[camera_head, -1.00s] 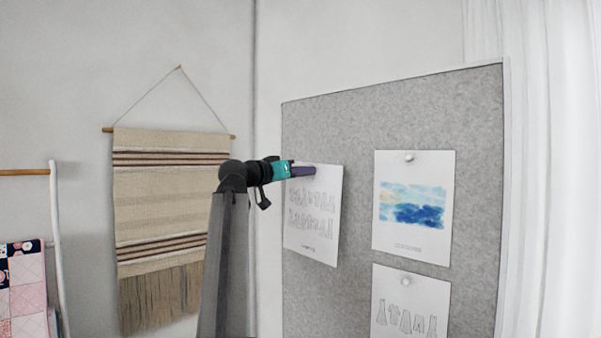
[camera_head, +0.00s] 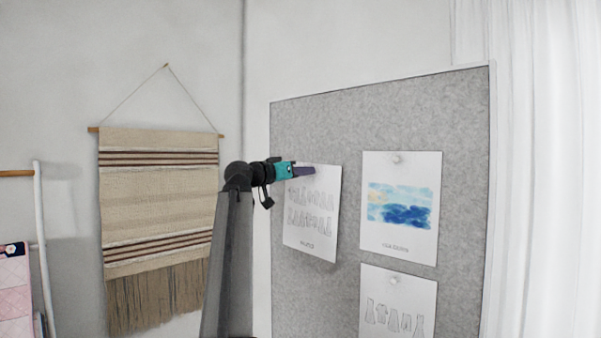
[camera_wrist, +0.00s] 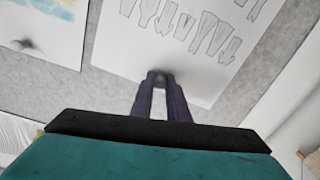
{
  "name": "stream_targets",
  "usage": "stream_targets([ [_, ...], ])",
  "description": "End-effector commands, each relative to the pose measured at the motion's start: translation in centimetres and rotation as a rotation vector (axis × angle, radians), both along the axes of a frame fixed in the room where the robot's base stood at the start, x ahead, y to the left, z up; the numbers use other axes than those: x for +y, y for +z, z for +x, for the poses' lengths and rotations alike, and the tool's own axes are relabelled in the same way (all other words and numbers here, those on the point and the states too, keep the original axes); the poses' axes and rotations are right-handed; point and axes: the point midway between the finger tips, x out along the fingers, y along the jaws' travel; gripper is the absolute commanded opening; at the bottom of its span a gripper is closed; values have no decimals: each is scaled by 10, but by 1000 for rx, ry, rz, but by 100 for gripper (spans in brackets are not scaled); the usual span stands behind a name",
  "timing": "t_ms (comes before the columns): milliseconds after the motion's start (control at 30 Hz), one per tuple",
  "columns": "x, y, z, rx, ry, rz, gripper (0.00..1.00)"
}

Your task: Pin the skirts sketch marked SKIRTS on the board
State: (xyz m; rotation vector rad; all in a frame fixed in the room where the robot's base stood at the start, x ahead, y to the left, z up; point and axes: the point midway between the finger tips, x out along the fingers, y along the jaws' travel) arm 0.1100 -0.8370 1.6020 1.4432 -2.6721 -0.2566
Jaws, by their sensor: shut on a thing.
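The skirts sketch (camera_head: 312,222) is a white sheet with two rows of outlined skirts and a small, unreadable caption. It is at the left part of the grey felt board (camera_head: 390,115) in the head view, and its lower edge seems to stand off the board. My gripper (camera_head: 312,171) is at the sheet's top edge, shut on a small round pin. In the wrist view the sheet (camera_wrist: 190,60) lies just beyond the fingertips (camera_wrist: 160,80), with the dark grey pin (camera_wrist: 160,74) between them. I cannot tell whether the pin touches the board.
A blue watercolor print (camera_head: 400,210) is pinned right of the sketch. Another pinned sketch (camera_head: 398,315) hangs below it. A woven wall hanging (camera_head: 160,220) is on the left wall. A white curtain (camera_head: 540,200) hangs right of the board.

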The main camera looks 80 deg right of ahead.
Motion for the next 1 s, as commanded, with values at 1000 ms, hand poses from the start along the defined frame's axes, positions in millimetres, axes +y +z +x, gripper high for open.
stream_targets([
  [1000,-38,0,-25,0,-1,1,0],
])
